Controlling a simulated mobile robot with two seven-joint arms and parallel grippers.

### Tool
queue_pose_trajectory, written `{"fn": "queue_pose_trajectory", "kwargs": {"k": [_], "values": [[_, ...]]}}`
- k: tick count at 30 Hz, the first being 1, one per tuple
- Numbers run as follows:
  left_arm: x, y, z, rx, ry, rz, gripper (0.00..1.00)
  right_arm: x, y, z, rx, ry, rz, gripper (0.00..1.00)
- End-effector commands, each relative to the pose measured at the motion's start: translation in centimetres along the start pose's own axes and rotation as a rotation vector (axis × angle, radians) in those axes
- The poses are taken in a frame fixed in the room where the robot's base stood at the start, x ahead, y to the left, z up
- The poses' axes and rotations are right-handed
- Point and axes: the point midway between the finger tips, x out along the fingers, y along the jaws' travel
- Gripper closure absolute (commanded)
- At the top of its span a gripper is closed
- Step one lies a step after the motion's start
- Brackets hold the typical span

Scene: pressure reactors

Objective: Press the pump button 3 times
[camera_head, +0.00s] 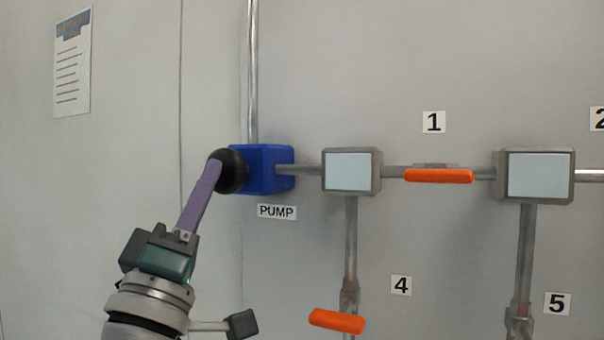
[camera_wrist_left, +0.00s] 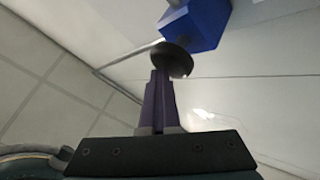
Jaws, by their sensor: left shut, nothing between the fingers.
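The pump is a blue box (camera_head: 268,168) on the grey wall, with a PUMP label (camera_head: 277,212) below it. Its round black button (camera_head: 232,171) sticks out on the left side. My left gripper (camera_head: 215,165) is shut and empty, with its purple fingertips at the black button; they seem to touch it, and the exact contact is hidden. In the left wrist view the fingers (camera_wrist_left: 158,76) point at the black button (camera_wrist_left: 173,60), with the blue box (camera_wrist_left: 205,22) behind it. My right gripper is in neither view.
Pipes link the pump to a grey box with a pale panel (camera_head: 348,171) and a second such box (camera_head: 538,175). Orange handles sit near label 1 (camera_head: 438,176) and label 4 (camera_head: 337,321). A paper notice (camera_head: 73,62) hangs at left.

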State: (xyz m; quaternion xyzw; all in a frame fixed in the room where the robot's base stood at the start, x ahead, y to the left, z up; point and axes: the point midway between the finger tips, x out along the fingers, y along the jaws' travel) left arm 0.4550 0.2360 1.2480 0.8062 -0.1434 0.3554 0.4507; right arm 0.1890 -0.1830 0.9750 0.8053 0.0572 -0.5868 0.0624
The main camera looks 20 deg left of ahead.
Motion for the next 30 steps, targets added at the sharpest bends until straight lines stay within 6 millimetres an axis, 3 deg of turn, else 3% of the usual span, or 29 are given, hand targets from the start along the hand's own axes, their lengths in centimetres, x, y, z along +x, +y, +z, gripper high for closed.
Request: {"fn": "queue_pose_trajectory", "kwargs": {"k": [30], "values": [[0.84, -0.71, 0.75, 0.000, -0.003, -0.002, 1.00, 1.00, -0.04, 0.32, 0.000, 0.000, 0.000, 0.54]]}}
